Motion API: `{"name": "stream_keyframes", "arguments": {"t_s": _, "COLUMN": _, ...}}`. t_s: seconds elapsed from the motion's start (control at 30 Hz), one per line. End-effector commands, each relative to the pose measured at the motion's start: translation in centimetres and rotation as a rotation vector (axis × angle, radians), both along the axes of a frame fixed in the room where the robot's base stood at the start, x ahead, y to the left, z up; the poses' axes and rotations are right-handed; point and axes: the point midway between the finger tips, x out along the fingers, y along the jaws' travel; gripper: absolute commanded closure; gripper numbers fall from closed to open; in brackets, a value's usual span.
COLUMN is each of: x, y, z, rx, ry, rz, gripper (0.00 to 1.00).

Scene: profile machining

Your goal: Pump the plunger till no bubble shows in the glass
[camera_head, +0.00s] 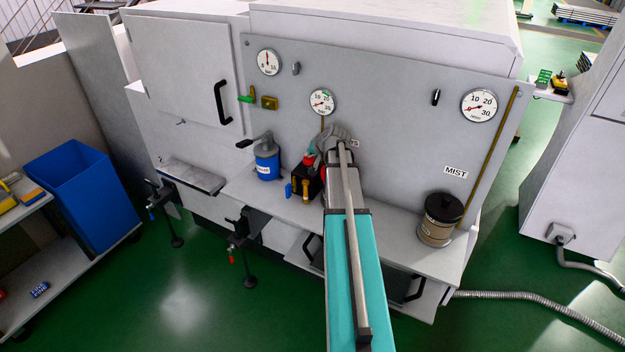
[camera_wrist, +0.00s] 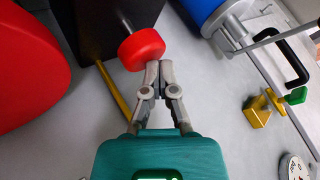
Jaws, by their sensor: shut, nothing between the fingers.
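A red knob (camera_wrist: 141,48) on a thin metal rod stands out of a black block (camera_wrist: 100,20) in the wrist view; it looks like the plunger. In the head view the red knob (camera_head: 309,160) shows over the black unit (camera_head: 303,181), partly behind my arm. My gripper (camera_wrist: 159,66) is shut and empty, its fingertips right beside the knob's edge; I cannot tell whether they touch. In the head view my gripper (camera_head: 330,142) is partly hidden by my own arm. I cannot make out the glass or any bubble in either view.
A blue canister with a lever (camera_head: 266,163) stands left of the black unit. A brass valve with green handle (camera_head: 262,102) and gauges (camera_head: 322,101) are on the panel. A brown jar (camera_head: 440,220) stands at right. A large red round part (camera_wrist: 28,65) is close in the wrist view.

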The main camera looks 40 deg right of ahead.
Motion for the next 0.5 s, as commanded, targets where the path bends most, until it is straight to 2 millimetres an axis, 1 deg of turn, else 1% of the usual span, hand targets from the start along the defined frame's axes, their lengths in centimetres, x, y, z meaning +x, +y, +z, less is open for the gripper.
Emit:
{"name": "stream_keyframes", "arguments": {"t_s": 0.1, "x": 0.0, "y": 0.0, "z": 0.7, "rx": 0.001, "ry": 0.001, "rz": 0.001, "gripper": 1.0}}
{"name": "stream_keyframes", "arguments": {"t_s": 0.5, "x": 0.0, "y": 0.0, "z": 2.2, "rx": 0.0, "ry": 0.0, "rz": 0.0, "gripper": 1.0}}
